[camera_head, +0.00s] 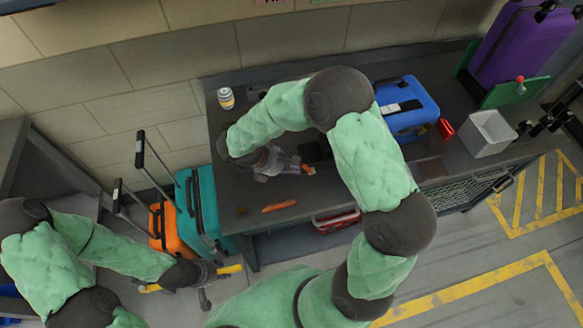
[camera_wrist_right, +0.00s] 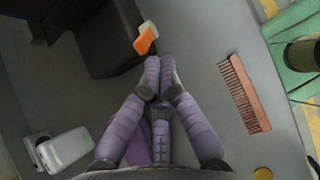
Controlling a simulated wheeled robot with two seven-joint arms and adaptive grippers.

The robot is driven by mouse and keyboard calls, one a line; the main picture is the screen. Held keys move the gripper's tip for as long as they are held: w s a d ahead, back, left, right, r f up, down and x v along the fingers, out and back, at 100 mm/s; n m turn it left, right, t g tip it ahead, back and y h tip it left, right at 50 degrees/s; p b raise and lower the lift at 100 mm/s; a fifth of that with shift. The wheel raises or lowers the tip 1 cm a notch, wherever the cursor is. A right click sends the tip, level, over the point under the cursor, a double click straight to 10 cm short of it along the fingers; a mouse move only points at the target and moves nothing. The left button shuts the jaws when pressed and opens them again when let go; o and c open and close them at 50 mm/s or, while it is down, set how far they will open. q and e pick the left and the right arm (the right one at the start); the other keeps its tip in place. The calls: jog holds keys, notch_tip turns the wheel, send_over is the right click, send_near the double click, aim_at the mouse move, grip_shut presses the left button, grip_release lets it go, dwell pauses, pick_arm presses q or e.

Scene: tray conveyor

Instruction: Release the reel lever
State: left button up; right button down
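A small lever-like piece with an orange and white end (camera_wrist_right: 146,38) sits against a dark block (camera_wrist_right: 103,35) in the right wrist view. I take it for the reel lever. Its orange end also shows in the head view (camera_head: 308,169). My right gripper (camera_head: 298,165) is low over the bench beside it. In the wrist view its purple fingers (camera_wrist_right: 160,80) converge with their tips together, just short of the orange end, and hold nothing visible. My right arm hides much of the dark block in the head view. My left gripper (camera_head: 208,284) hangs off the bench at lower left; its fingers are unclear.
On the dark bench (camera_head: 233,182) lie an orange-brown comb (camera_head: 280,205) and a can (camera_head: 226,98). Teal (camera_head: 198,205) and orange (camera_head: 163,228) suitcases stand left of the bench.

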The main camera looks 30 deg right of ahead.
jog(key=shift+d+r+y+p, duration=0.25)
jog(key=shift+y+p, duration=0.15)
jog(key=shift+p, duration=0.1)
jog(key=shift+d+r+y+p, duration=0.65)
jog(key=shift+y+p, duration=0.35)
jog(key=shift+p, duration=0.35)
jog(key=r+t+y+p, duration=0.1)
jog(key=t+y+p, duration=0.1)
jog(key=y+p, duration=0.35)
send_over(311, 170)
jog(key=p, duration=0.1)
jog(key=shift+r+h, duration=0.2)
jog(key=shift+h, duration=0.45)
jog(key=shift+a+f, duration=0.1)
jog(key=shift+r+p, duration=0.65)
jog(key=shift+r, duration=0.2)
